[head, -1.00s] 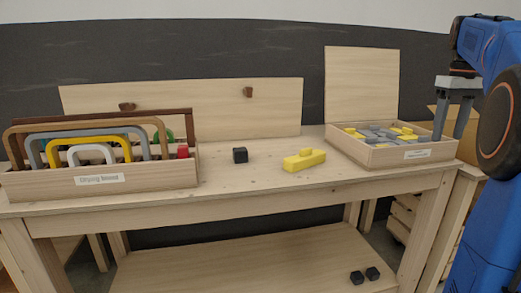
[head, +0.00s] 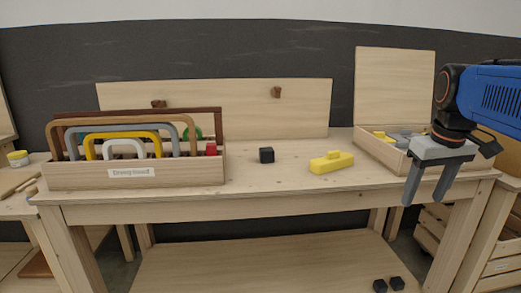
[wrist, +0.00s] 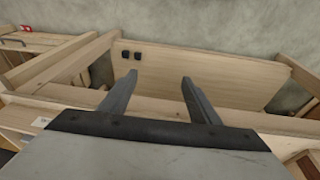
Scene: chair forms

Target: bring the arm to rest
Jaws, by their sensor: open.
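My gripper (head: 426,203) is at the right in the head view, at the end of my blue arm. Its two grey fingers point down, spread apart with nothing between them. It is in front of the right part of the workbench (head: 290,192) and hides part of the parts box (head: 382,153). In the wrist view my open fingers (wrist: 160,92) point out over the bench frame, with the lower shelf (wrist: 215,72) beyond.
A wooden rack (head: 190,172) with coloured arches stands at the bench's left. A black cube (head: 267,155) and a yellow block (head: 330,163) lie mid-bench. Two black cubes (head: 388,285) lie on the lower shelf. A crate (head: 430,232) stands at the right.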

